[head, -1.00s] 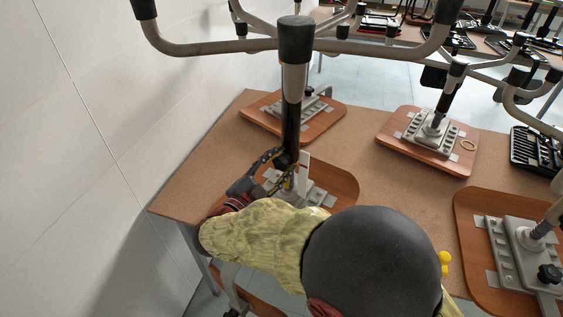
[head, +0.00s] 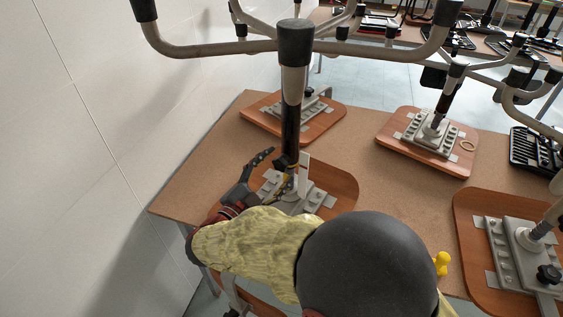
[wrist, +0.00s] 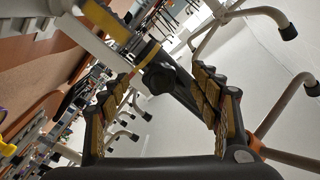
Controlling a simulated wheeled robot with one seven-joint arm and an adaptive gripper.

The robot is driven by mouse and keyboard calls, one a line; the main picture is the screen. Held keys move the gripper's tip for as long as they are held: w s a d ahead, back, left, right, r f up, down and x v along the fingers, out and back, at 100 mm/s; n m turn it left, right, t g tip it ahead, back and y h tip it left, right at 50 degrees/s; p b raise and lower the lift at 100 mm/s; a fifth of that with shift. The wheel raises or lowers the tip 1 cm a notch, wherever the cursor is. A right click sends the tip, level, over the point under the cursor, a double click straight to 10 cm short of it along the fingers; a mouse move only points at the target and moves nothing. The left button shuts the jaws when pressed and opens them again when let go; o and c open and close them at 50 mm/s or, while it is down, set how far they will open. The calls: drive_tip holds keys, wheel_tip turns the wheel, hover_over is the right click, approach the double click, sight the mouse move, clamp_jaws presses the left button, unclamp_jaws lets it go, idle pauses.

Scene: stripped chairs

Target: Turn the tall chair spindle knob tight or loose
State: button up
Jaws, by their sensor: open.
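The tall chair spindle (head: 291,110) stands upright from a grey plate (head: 312,200) on an upturned wooden seat. In the wrist view the black spindle knob (wrist: 158,78) faces me, roughly between the two fingers. My gripper (head: 278,166) is open beside the lower spindle, one finger out to the left and the other close to the spindle. In the wrist view the open gripper (wrist: 166,88) has yellow-padded fingers on both sides of the knob. I see no clear contact with the knob. In the head view the knob is small and partly hidden.
Other upturned seats lie behind (head: 330,118), at right (head: 460,158) and at front right (head: 475,270). Curved metal legs (head: 200,48) spread above the spindle. A white wall (head: 90,140) stands close on the left. A yellow object (head: 441,262) sits near my arm.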

sight(278, 167)
drive_tip(key=shift+v, duration=1.9)
drive_tip(key=shift+f, duration=0.1)
